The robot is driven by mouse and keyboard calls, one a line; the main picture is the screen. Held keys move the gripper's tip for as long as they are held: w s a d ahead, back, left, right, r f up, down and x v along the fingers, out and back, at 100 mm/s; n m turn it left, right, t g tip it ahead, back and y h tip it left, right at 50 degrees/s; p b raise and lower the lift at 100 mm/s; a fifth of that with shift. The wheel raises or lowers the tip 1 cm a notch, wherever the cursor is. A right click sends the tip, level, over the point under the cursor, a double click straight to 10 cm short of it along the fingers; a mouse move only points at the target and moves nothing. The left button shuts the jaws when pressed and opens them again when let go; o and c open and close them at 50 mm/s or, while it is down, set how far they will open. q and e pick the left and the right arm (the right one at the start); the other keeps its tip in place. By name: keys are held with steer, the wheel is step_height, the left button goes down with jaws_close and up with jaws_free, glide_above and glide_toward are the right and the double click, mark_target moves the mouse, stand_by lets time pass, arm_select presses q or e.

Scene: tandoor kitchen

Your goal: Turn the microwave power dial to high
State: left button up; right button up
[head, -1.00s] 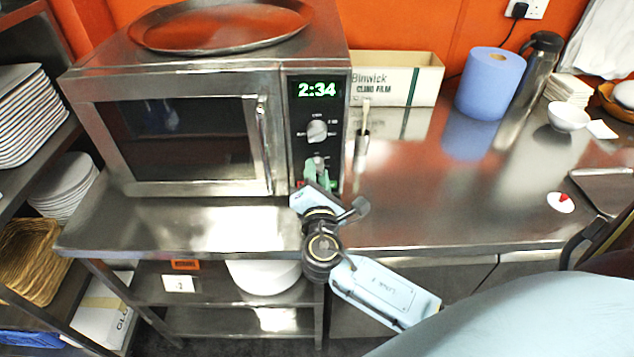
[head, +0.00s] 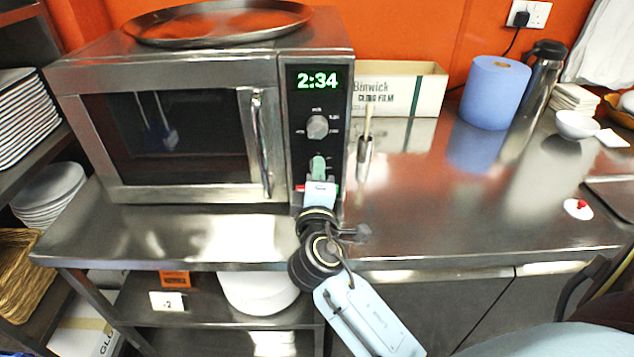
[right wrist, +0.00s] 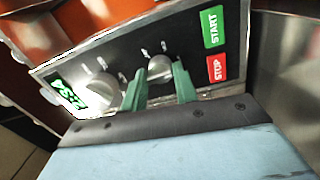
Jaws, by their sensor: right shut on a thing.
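The microwave (head: 80,85) stands on the steel counter with its door closed and a green 2:34 on its display. Its black panel carries an upper silver dial (head: 317,127) and a lower dial, with green START and red STOP buttons. My right gripper (head: 318,168) reaches up to the panel from below. In the right wrist view its green fingers (right wrist: 160,78) are shut on the lower dial (right wrist: 160,66), one on each side. The upper dial (right wrist: 101,90) is free beside them. The small dial markings are too blurred to read. My left gripper is not in view.
A round tray (head: 215,22) lies on the microwave. To its right are a utensil holder (head: 364,160), a cling film box (head: 415,88), a blue paper roll (head: 495,92) and a flask (head: 540,80). The counter's middle right is clear.

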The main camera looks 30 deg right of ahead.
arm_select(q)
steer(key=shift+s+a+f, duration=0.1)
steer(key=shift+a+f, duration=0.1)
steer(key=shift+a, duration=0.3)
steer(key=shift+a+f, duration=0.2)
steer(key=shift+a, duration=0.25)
arm_select(e)
steer(key=shift+f+m, duration=0.15)
steer(key=shift+m, duration=0.35)
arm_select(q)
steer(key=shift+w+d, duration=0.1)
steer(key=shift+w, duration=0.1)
arm_select(e)
steer(key=o, duration=0.9)
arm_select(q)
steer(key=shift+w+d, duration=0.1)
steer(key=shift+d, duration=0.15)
arm_select(e)
steer(key=shift+o, duration=0.2)
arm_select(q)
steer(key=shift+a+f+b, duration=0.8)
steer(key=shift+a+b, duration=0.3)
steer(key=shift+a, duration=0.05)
arm_select(e)
steer(key=v, duration=1.3)
steer(key=shift+s, duration=0.15)
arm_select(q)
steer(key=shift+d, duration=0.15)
arm_select(e)
steer(key=shift+a, duration=0.1)
